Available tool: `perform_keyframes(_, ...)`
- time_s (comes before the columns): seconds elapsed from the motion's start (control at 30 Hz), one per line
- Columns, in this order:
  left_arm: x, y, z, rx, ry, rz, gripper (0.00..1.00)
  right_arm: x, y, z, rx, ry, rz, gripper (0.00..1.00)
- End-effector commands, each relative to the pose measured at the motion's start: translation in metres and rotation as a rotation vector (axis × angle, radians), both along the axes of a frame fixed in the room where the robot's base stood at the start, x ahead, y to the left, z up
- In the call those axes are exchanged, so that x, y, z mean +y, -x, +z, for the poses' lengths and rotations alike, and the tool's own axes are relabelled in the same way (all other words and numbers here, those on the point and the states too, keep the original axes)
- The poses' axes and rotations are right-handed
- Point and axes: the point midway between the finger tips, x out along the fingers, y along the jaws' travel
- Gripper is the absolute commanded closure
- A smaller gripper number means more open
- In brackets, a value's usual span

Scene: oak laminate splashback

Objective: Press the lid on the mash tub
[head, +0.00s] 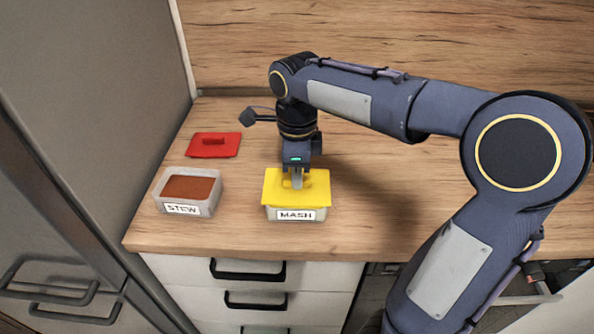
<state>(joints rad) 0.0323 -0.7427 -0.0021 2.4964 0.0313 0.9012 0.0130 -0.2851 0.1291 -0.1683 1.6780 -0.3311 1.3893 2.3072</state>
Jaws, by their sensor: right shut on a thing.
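The mash tub (281,215) stands on the counter with its MASH label facing front. The yellow lid (316,188) lies over the top of the tub; I cannot tell if its edges are pressed fully down. My right gripper (297,182) points down from above and is shut on the raised handle of the yellow lid. The fingers partly hide the handle. My left gripper is not in view.
An open tub labelled STEW (207,206) with brown contents stands to the left. A red lid (214,145) lies flat behind it. The wooden counter (390,220) is clear on the right. A tall grey cabinet (100,100) borders the left side.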

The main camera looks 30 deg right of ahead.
Motion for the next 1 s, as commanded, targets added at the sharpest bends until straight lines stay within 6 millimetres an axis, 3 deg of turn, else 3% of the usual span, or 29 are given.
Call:
perform_keyframes(0.2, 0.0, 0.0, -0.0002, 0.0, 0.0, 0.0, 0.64, 0.0, -0.0001, -0.0001, 0.0, 0.0, 0.0, 1.0)
perform_keyframes(0.23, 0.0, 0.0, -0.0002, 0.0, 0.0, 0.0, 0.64, 0.0, -0.0001, -0.0001, 0.0, 0.0, 0.0, 0.84)
perform_keyframes(0.4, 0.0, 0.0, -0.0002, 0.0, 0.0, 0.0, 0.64, 0.0, -0.0001, 0.0, 0.0, 0.0, 0.0, 0.62)
perform_keyframes(0.6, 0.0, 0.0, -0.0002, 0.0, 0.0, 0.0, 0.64, 0.0, -0.0001, 0.0, 0.0, 0.0, 0.0, 0.61)
perform_keyframes(0.77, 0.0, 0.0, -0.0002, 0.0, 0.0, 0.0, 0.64, 0.0001, -0.0001, 0.0, 0.0, 0.0, 0.0, 0.4)
perform_keyframes(1.0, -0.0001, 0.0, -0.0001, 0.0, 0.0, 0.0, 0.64, 0.0, -0.0001, 0.0, 0.0, 0.0, 0.0, 0.39)
